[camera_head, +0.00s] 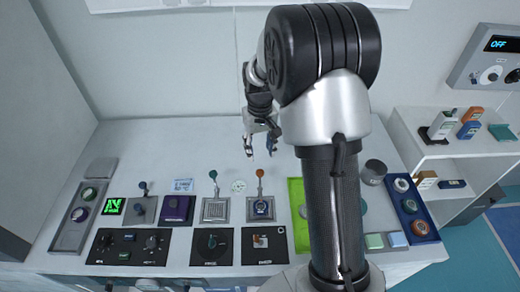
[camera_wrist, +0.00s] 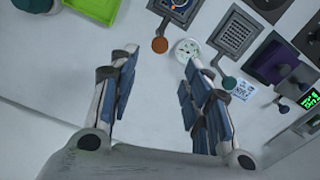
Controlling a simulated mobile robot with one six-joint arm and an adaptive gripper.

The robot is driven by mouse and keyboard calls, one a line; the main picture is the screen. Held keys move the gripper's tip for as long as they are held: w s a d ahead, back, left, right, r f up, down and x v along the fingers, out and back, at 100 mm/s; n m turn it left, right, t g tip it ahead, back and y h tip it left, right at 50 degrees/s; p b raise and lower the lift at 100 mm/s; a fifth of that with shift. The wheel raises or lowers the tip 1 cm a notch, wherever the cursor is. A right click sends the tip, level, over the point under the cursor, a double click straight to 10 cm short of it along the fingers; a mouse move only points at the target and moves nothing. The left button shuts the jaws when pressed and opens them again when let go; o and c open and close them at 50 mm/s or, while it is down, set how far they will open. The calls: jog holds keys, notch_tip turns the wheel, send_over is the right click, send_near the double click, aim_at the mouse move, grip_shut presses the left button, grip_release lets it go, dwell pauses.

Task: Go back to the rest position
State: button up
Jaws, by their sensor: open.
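My gripper (camera_head: 262,146) hangs from my arm above the back middle of the white table (camera_head: 140,135), fingers pointing down. In the wrist view my gripper (camera_wrist: 162,72) has its two fingers spread apart with nothing between them. It is open and empty. Below and beyond its fingertips is a small round white disc (camera_wrist: 187,49), which also shows on the table in the head view (camera_head: 239,186). My arm hides part of the table's right middle.
Switch units with an orange knob (camera_head: 260,173) and a teal knob (camera_head: 213,174) stand in front of my gripper. A green tray (camera_head: 296,190) lies right of them. Black control panels (camera_head: 212,246) line the front. A white shelf (camera_head: 460,150) stands at the right. The back strip is clear.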

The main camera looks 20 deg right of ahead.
jog(key=s+a+r+t+b, duration=0.2)
jog(key=s+a+r, duration=0.4)
jog(key=s+r, duration=0.65)
jog(key=s+a+n+t+b, duration=0.1)
jog(key=s+a, duration=0.3)
jog(key=s, duration=1)
jog(key=shift+s+r+n+t+b, duration=0.25)
jog(key=shift+n+t+b, duration=0.05)
jog(key=shift+t+b, duration=0.5)
jog(key=shift+a, duration=0.1)
